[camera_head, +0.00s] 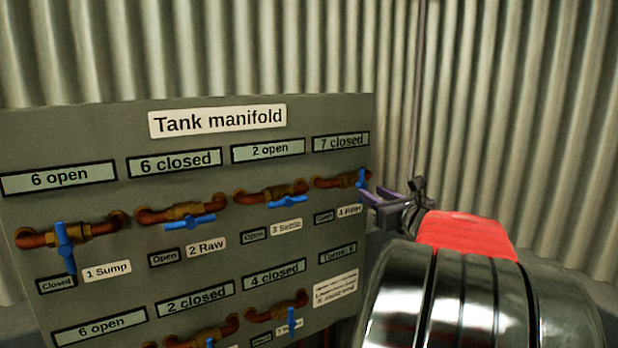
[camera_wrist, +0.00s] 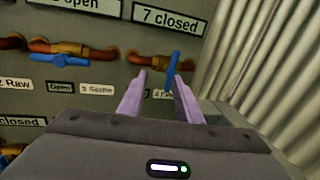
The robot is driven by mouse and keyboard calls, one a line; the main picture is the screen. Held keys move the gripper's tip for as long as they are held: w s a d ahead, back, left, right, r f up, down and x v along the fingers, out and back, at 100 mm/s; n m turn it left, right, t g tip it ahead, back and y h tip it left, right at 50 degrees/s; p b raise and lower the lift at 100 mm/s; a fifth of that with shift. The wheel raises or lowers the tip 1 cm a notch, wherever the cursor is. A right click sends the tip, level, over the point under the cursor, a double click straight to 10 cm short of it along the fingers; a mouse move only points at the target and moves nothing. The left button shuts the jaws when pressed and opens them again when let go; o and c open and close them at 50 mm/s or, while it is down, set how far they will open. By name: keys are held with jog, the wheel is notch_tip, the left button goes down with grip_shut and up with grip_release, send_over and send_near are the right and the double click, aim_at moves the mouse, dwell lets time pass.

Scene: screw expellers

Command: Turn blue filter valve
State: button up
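The 4 Filter valve has a blue handle (camera_head: 362,180) on a copper pipe (camera_head: 330,183) at the upper right of the manifold panel. The handle stands roughly upright. In the wrist view the blue handle (camera_wrist: 172,68) shows just beyond the fingertips, closer to the right finger. My gripper (camera_head: 371,193) is open with two purple fingers, close to the handle from the right. The gripper also shows in the wrist view (camera_wrist: 160,76). I cannot tell whether a finger touches the handle. The 4 Filter label (camera_head: 350,210) is partly covered in the wrist view.
The "Tank manifold" panel (camera_head: 130,125) carries several other blue-handled valves: 1 Sump (camera_head: 65,246), 2 Raw (camera_head: 190,222), 3 Settle (camera_head: 287,200) and a lower row. A "7 closed" display (camera_head: 341,142) sits above the filter valve. A corrugated wall (camera_head: 500,110) stands behind.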

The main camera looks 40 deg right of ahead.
aim_at(363, 178)
jog(key=shift+s+d+r+m+h, duration=0.1)
jog(key=shift+s+d+m+h, duration=0.1)
jog(key=shift+s+d+m, duration=0.3)
jog(key=shift+s+d+r+m+h, duration=0.1)
jog(key=shift+s+d+m+h, duration=0.15)
jog(key=shift+d, duration=0.4)
jog(key=x, duration=1.4)
jog(key=shift+a+f, duration=0.1)
jog(key=shift+f, duration=0.1)
jog(key=shift+c, duration=0.3)
grip_shut()
